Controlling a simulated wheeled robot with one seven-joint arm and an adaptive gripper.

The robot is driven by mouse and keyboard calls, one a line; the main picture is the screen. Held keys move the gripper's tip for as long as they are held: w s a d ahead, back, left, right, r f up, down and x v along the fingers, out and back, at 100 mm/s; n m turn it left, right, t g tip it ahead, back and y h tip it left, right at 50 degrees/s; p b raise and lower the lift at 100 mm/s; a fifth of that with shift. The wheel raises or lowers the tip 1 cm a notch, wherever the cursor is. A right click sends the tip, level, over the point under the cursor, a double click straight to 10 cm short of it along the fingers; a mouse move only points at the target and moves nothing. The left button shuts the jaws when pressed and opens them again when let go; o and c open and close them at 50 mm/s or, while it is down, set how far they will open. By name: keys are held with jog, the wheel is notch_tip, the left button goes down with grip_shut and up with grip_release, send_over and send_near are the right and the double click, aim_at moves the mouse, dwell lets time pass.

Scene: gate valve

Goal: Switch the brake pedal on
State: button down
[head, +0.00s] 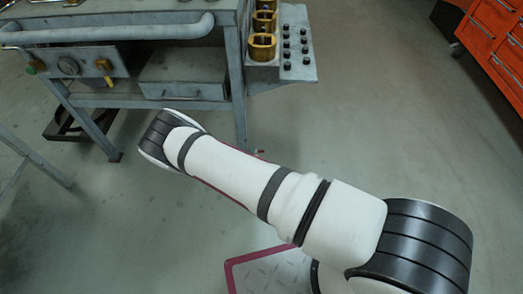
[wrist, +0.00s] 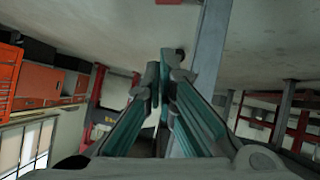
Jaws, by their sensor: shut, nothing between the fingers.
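I cannot pick out the brake pedal for certain. A low black frame (head: 80,125) lies on the floor under the grey machine bench (head: 185,75) at the left of the head view, and it may be the pedal. My gripper (wrist: 166,62) shows in the wrist view with its teal fingers brought together and nothing between them. A grey upright post (wrist: 210,60) stands just behind the fingers there; contact cannot be told. In the head view my gripper is hidden, and my bent arm reaches toward the bench's front legs.
The bench carries a rail (head: 110,32), a control panel with knobs (head: 70,67) and a side shelf with brass fittings (head: 262,46). Orange cabinets (head: 495,40) stand at the upper right. The floor (head: 370,120) between is clear.

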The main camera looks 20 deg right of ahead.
jog(key=shift+s+d+f, duration=0.1)
jog(key=shift+d+f, duration=0.05)
jog(key=shift+f, duration=0.1)
jog(key=s+f+b+x, duration=0.1)
jog(key=b+x, duration=0.5)
jog(key=x, duration=0.6)
jog(key=shift+d+f+b, duration=0.15)
jog(key=shift+f+b, duration=0.15)
jog(key=shift+f, duration=0.55)
jog(key=shift+s+d+p, duration=0.15)
jog(key=shift+d+p, duration=0.05)
jog(key=shift+p, duration=0.65)
